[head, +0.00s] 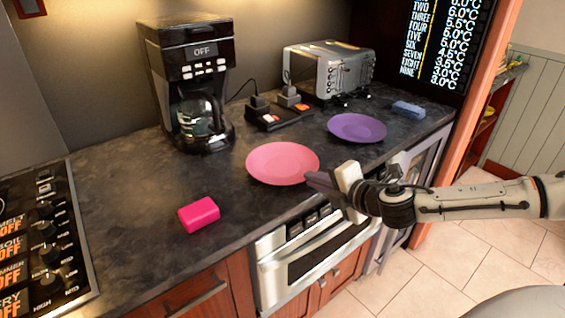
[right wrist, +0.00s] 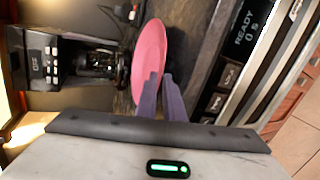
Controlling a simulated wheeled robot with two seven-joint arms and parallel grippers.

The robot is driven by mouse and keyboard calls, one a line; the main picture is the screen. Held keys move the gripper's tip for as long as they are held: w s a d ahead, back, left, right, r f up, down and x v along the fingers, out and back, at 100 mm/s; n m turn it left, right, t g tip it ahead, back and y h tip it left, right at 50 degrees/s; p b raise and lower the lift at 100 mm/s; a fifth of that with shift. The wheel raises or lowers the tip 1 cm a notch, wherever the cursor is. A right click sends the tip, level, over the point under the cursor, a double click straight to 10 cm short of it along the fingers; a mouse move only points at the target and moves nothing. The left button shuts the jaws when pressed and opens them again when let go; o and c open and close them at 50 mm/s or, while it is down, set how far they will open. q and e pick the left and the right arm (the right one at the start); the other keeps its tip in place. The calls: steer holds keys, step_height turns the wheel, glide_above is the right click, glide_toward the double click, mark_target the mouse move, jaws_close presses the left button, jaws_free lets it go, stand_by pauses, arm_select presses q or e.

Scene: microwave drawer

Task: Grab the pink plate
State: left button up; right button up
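The pink plate (head: 280,162) lies flat on the dark countertop near its front edge. In the right wrist view the pink plate (right wrist: 149,48) is just beyond my fingertips. My right gripper (head: 312,181) reaches in from the right, its fingertips at the plate's right rim. In the right wrist view my right gripper (right wrist: 160,80) has its two fingers a little apart, one overlapping the plate's near end. Whether the rim lies between the fingers or they touch it, I cannot tell. My left gripper is not in view.
A purple plate (head: 357,127) lies right of the pink plate. A pink block (head: 199,214) sits front left. A coffee maker (head: 190,85) and a toaster (head: 328,70) stand behind, and a blue sponge (head: 408,109) lies at right. A microwave drawer (head: 312,255) is under the counter edge.

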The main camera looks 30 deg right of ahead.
steer(key=shift+x, duration=1)
jaws_close()
